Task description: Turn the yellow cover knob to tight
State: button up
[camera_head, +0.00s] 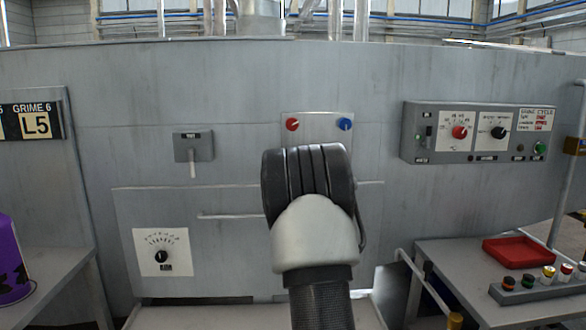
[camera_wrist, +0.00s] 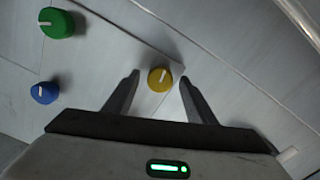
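The yellow cover knob (camera_wrist: 160,79) shows in the wrist view, on a pale metal panel. It is round, with a white pointer line on its face. My gripper (camera_wrist: 158,80) is open, with one finger on each side of the knob in the picture. In the head view my arm blocks the middle of the machine, and neither the yellow knob nor my fingers can be seen there.
A green knob (camera_wrist: 56,22) and a blue knob (camera_wrist: 44,92) sit left of my gripper. In the head view, a control box (camera_head: 477,133) is on the wall at right. A table with a red tray (camera_head: 518,251) stands at right, and a purple container (camera_head: 12,262) at left.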

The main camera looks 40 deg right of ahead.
jog(key=v, duration=1.7)
jog(key=shift+s+p, duration=0.2)
jog(key=shift+p, duration=0.2)
